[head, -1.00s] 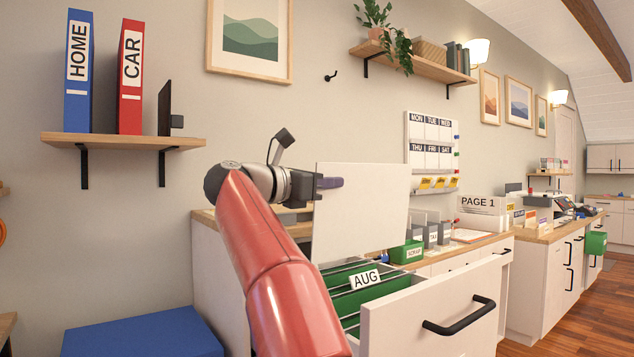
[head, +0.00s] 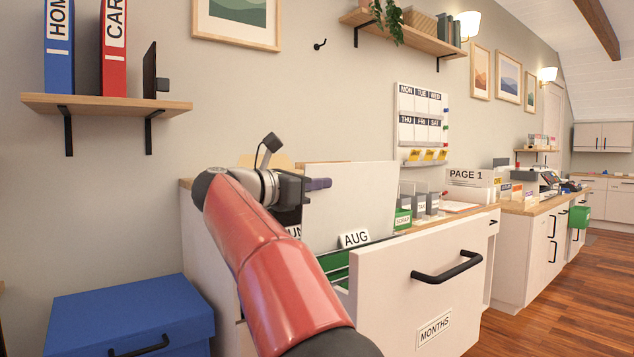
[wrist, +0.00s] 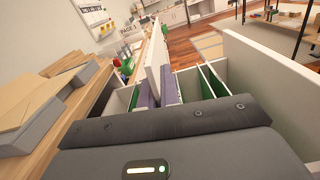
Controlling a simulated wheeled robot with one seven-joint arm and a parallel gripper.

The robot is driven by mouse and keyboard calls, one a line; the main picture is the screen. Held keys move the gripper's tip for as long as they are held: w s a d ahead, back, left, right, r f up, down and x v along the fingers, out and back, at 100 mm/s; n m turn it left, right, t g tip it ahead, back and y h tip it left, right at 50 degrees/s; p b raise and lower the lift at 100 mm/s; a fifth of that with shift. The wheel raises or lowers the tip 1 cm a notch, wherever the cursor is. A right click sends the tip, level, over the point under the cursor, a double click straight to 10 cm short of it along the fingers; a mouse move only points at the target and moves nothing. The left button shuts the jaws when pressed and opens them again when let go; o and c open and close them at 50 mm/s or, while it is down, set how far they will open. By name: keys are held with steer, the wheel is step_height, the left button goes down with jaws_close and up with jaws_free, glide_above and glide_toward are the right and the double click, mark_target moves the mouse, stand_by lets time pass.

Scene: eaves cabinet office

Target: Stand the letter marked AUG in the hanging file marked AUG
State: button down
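The letter (head: 352,195) is a plain white sheet, upright, with no marking visible on the side I see. My gripper (head: 318,184) is shut on its upper left edge. In the wrist view the sheet (wrist: 153,70) stands between my two purple fingers (wrist: 157,94). The letter's lower part is down in the open drawer, behind the AUG tab (head: 355,239). The green hanging file (head: 336,262) under that tab is partly hidden by my arm and the drawer front. I cannot tell whether the letter's bottom is inside that file.
The open drawer front (head: 420,275) carries a black handle and a MONTHS label (head: 434,328). A partly hidden tab ending in UN (head: 295,231) shows beside my arm. A blue box (head: 130,310) stands at lower left. Green SCRAP box (head: 402,219) and grey holders stand on the counter.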

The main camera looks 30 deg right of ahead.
steer(key=shift+f+b, duration=4.95)
steer(key=shift+f, duration=0.5)
steer(key=c, duration=1.2)
jaws_free()
steer(key=shift+f, duration=0.15)
steer(key=shift+c, duration=0.2)
steer(key=shift+a, duration=0.1)
glide_toward(316, 238)
steer(key=shift+s+d+r+b, duration=0.2)
steer(key=shift+d+r, duration=0.05)
steer(key=shift+d, duration=0.6)
steer(key=shift+s+d+r+b, duration=0.15)
steer(key=shift+d+r+b, duration=0.05)
steer(key=shift+d, duration=0.7)
